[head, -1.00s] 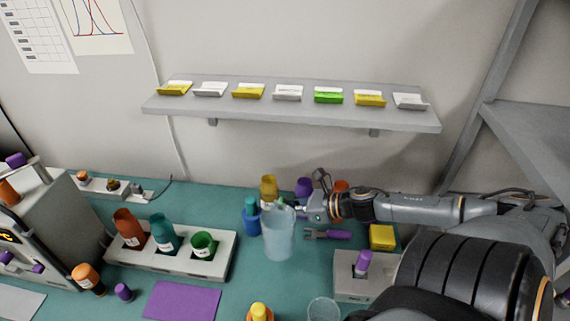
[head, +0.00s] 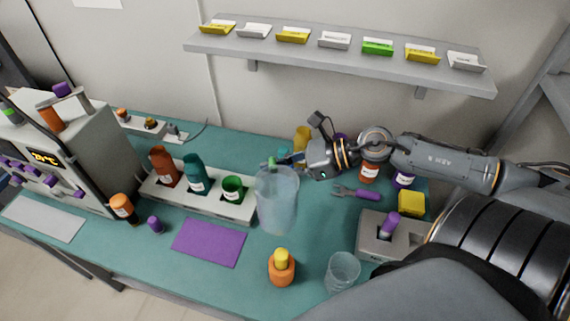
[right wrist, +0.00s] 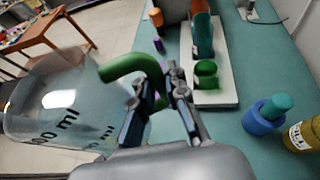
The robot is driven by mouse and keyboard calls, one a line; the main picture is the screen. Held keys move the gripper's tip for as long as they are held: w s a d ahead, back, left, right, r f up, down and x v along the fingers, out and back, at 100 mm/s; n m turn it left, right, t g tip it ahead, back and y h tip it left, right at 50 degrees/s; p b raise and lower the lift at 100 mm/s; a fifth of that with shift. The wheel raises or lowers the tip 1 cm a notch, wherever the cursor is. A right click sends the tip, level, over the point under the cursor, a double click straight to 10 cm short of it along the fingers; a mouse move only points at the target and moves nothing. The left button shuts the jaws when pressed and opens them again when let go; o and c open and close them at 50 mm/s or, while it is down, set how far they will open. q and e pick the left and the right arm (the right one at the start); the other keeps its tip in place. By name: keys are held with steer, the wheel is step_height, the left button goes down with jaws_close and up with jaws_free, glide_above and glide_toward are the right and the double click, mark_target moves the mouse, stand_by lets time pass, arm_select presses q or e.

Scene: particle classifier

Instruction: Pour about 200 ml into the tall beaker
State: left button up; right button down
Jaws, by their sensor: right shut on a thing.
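A large clear jug (head: 277,205) with a green handle hangs from my right gripper (head: 292,165), which is shut on that handle. The jug stands roughly upright in the head view and seems held above the table. In the right wrist view my right gripper (right wrist: 160,85) grips the handle (right wrist: 122,64), and the jug (right wrist: 50,100) shows "ml" markings. I cannot tell how much liquid is in it. A smaller clear beaker (head: 342,271) stands upright on the table, to the jug's lower right, apart from it. My left gripper is not in view.
A white rack (head: 215,207) with several bottles is left of the jug. A grey block with a purple-topped item (head: 372,240) is right of the beaker. A purple mat (head: 209,242) lies flat.

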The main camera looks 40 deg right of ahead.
mark_target(264, 179)
steer(key=shift+n+g+y, duration=0.5)
steer(key=shift+n+g, duration=0.2)
steer(key=shift+g, duration=0.1)
steer(key=a, duration=0.1)
steer(key=s+a+r, duration=0.1)
steer(key=a, duration=0.1)
steer(key=a+r, duration=0.1)
steer(key=a, duration=0.1)
steer(key=shift+s+b, duration=0.35)
steer(key=shift+s, duration=0.05)
steer(key=shift+s+a+r, duration=0.15)
steer(key=shift+a, duration=0.45)
steer(key=shift+t+b, duration=0.3)
steer(key=shift+m, duration=0.4)
